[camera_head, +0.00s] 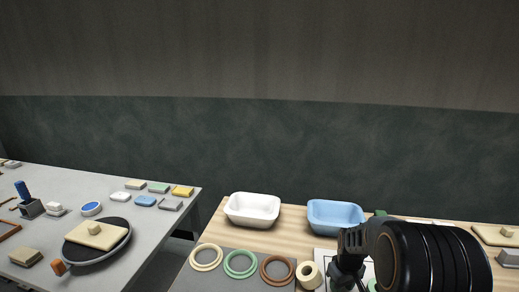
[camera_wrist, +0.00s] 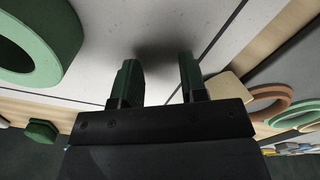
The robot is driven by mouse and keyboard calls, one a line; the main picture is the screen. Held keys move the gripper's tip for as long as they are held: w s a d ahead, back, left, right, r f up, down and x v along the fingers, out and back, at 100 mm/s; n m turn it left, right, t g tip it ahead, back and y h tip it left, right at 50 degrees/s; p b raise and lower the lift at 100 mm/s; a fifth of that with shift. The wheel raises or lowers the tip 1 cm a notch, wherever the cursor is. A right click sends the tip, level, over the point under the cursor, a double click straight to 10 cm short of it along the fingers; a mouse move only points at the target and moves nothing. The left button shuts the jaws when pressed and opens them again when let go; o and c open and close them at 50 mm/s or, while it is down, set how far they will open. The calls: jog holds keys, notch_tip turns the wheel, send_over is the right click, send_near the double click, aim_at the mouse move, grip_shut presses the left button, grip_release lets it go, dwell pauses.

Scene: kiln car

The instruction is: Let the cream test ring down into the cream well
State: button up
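A short, thick cream ring (camera_head: 311,275) with a dark hole stands just left of my gripper (camera_head: 345,277) in the head view. A flat cream ring shape (camera_head: 206,257), which looks like the cream well, lies on a grey mat further left. In the wrist view my gripper (camera_wrist: 160,80) has its two dark green fingers apart, with only a pale, shadowed surface between them. A cream piece (camera_wrist: 231,88), probably the thick ring, shows beside the right finger and is partly hidden. Nothing is held.
Green (camera_head: 241,264) and terracotta (camera_head: 277,270) ring shapes lie right of the cream one. Another green ring (camera_wrist: 36,40) is close in the wrist view. White (camera_head: 252,209) and blue (camera_head: 335,216) basins stand behind. A grey table (camera_head: 120,250) is at left.

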jog(key=shift+s+a, duration=0.25)
jog(key=shift+a, duration=0.4)
jog(key=shift+s+a, duration=0.2)
jog(key=shift+a, duration=0.45)
jog(key=shift+a, duration=0.1)
jog(key=shift+c, duration=0.4)
grip_shut()
dwell(0.9)
jog(key=shift+c, duration=0.8)
grip_release()
